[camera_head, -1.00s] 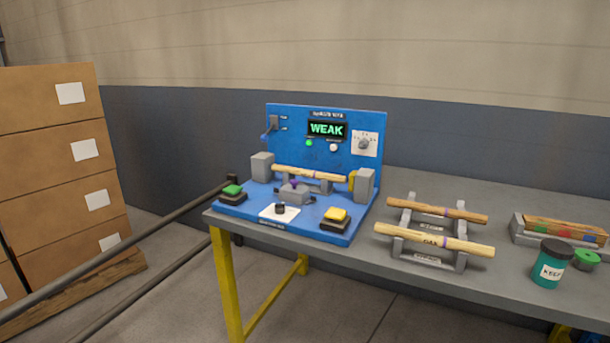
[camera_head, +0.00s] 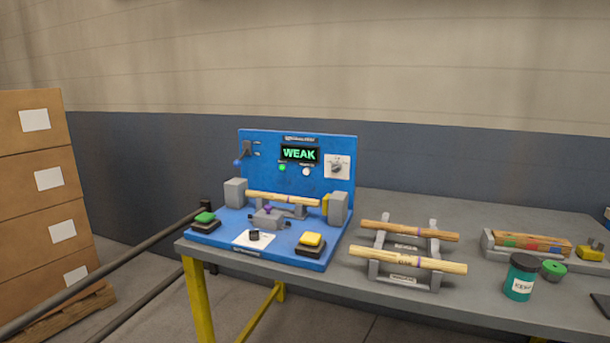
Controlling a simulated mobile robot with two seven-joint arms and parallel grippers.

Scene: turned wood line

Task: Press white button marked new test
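The blue test machine (camera_head: 345,160) stands on the left part of the grey table. A small round white button (camera_head: 306,172) is on its upright panel, below the display (camera_head: 299,154), which reads WEAK in green. The label by the button is too small to read. A lit green round light (camera_head: 282,168) is left of the white button. A wooden rod (camera_head: 283,199) lies across the machine between two grey blocks. Neither of my grippers is in view.
A green button (camera_head: 205,217) and a yellow button (camera_head: 312,239) are on the machine's base. Dark rails cross the left; stacked boxes (camera_head: 35,160) stand beyond.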

